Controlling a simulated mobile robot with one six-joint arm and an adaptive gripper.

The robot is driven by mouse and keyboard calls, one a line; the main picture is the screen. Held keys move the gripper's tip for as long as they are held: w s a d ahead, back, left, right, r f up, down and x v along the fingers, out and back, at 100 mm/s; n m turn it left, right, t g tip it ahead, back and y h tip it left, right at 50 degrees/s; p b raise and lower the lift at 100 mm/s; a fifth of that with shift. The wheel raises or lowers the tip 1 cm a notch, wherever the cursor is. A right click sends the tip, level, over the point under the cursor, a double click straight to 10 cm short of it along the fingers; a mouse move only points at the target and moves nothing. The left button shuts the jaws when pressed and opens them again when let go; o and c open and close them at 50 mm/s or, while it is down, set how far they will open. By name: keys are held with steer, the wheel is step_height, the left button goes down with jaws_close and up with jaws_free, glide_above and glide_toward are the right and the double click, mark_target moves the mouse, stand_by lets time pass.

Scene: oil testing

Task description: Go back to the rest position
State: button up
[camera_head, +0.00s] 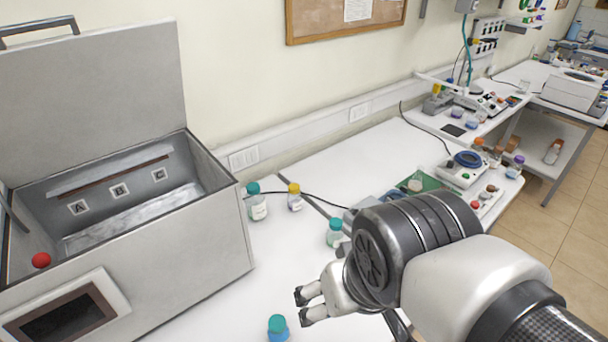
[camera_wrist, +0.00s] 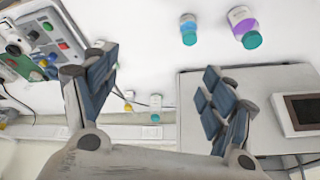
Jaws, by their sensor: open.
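My gripper (camera_head: 303,306) is at the lower middle of the head view, above the white table. Its fingers are spread apart and hold nothing. In the wrist view the open gripper (camera_wrist: 160,95) shows its two dark-padded fingers with white tabletop between them. A teal-capped bottle with a blue body (camera_head: 278,328) stands on the table just below and left of the fingertips, apart from them. The wrist view shows the blue bottle (camera_wrist: 189,30) and a purple bottle with a teal cap (camera_wrist: 243,27) beyond the fingers.
A large grey box with a raised lid (camera_head: 200,262) stands at left. Teal-capped (camera_head: 258,205) and yellow-capped (camera_head: 294,198) bottles stand near the wall. Another teal-capped bottle (camera_head: 335,232) is close behind my gripper. Instruments (camera_head: 462,172) crowd the table's right part.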

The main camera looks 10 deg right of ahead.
steer(key=shift+s+d+r+t, duration=0.15)
steer(key=shift+s+d, duration=0.3)
steer(key=shift+d, duration=0.1)
steer(key=shift+s+d+r+t, duration=0.1)
steer(key=shift+s+d+t, duration=0.05)
steer(key=shift+s+d, duration=0.3)
step_height(320, 180, down, 4)
steer(key=b, duration=0.3)
steer(key=shift+r+b, duration=0.1)
steer(key=shift+b, duration=0.3)
